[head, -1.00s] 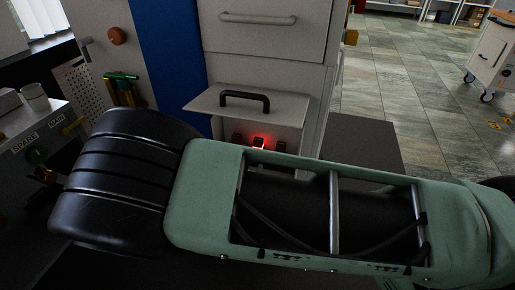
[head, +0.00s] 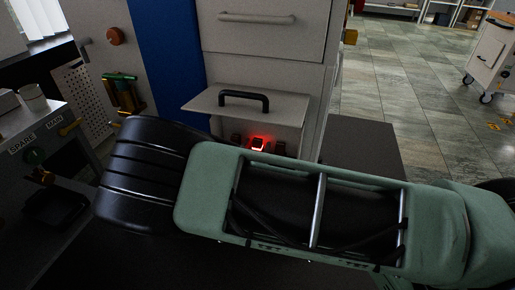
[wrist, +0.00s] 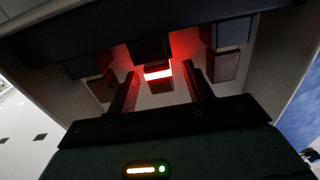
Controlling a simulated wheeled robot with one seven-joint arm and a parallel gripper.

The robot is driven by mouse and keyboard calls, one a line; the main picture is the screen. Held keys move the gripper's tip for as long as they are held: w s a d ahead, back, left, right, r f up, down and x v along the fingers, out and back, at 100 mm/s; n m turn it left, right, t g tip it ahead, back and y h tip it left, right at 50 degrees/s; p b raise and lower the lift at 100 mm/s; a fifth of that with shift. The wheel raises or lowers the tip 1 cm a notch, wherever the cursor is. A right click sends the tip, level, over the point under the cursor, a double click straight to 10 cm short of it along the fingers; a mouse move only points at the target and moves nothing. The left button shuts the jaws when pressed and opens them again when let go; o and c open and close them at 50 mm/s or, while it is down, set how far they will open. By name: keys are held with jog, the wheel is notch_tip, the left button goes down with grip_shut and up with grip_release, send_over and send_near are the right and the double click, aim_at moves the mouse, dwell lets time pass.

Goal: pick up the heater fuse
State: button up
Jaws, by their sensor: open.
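Three small dark fuse-like blocks sit in a row in a recess under a raised cover (head: 235,103). The middle block (head: 258,143) glows red. It also shows in the wrist view (wrist: 150,48), with the red light at its lower end. I cannot read a label to tell which one is the heater fuse. My gripper (wrist: 160,72) is open and empty in the wrist view. Its two fingers reach toward the middle block, one tip to each side of the red light; I cannot tell whether they touch it. In the head view my arm hides the gripper.
The outer blocks (wrist: 90,65) and (wrist: 224,65) stand close outside the fingers. The raised cover has a black handle (head: 244,97). A panel labelled SPARE and MAIN (head: 35,135) is at left, with a green-gold valve (head: 122,92) behind. Tiled floor (head: 400,100) is open at right.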

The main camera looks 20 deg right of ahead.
jog(key=c, duration=1.1)
jog(key=shift+r, duration=0.1)
jog(key=shift+r, duration=0.6)
notch_tip(320, 180, up, 2)
jog(key=shift+r+p, duration=0.1)
jog(key=shift+p, duration=0.35)
jog(key=shift+r+p+v, duration=0.5)
jog(key=shift+p+v, duration=0.1)
jog(key=shift+v, duration=2.4)
jog(key=shift+r+p+v, duration=0.5)
jog(key=shift+p+v, duration=0.05)
jog(key=shift+v, duration=2.45)
jog(key=shift+r+p+v, duration=0.55)
jog(key=shift+p+v, duration=0.05)
jog(key=shift+v, duration=2.4)
